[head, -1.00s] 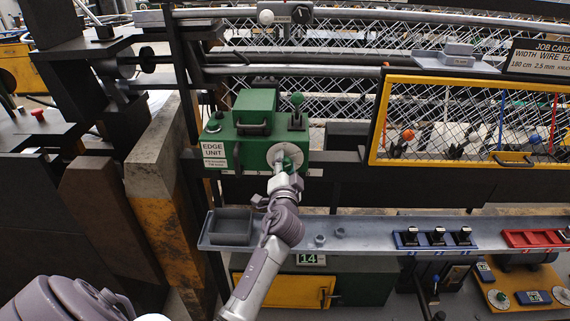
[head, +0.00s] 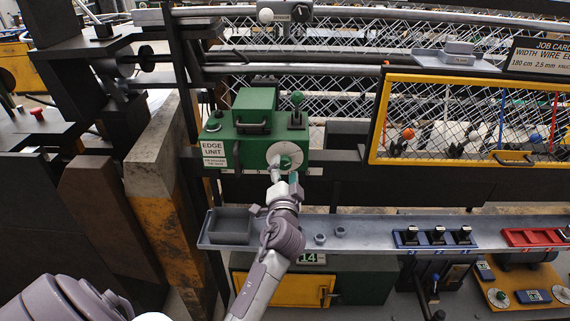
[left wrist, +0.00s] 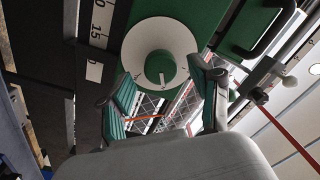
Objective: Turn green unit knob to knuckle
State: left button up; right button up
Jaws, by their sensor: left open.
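The green edge unit box (head: 258,128) stands on the frame rail, with an EDGE UNIT label on its left. Its green knob (head: 287,160) sits on a round white dial (head: 276,151) at the lower right of its front. My left gripper (head: 281,177) is just below and in front of the dial, open and empty. In the left wrist view, the knob (left wrist: 160,68) and the white dial (left wrist: 140,40) lie beyond the spread green-padded fingers (left wrist: 163,75), one to each side. The knob's exact setting is too small to read. My right gripper is out of view.
A green ball-topped lever (head: 297,101) and a dark handle (head: 252,127) are on the unit. A grey shelf (head: 368,232) with a tray (head: 231,226) runs below. A yellow-framed mesh guard (head: 376,130) stands to the right.

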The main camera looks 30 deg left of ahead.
pick_arm(q)
jog(key=v, duration=0.8)
jog(key=shift+s+d, duration=0.2)
jog(key=shift+s, duration=0.1)
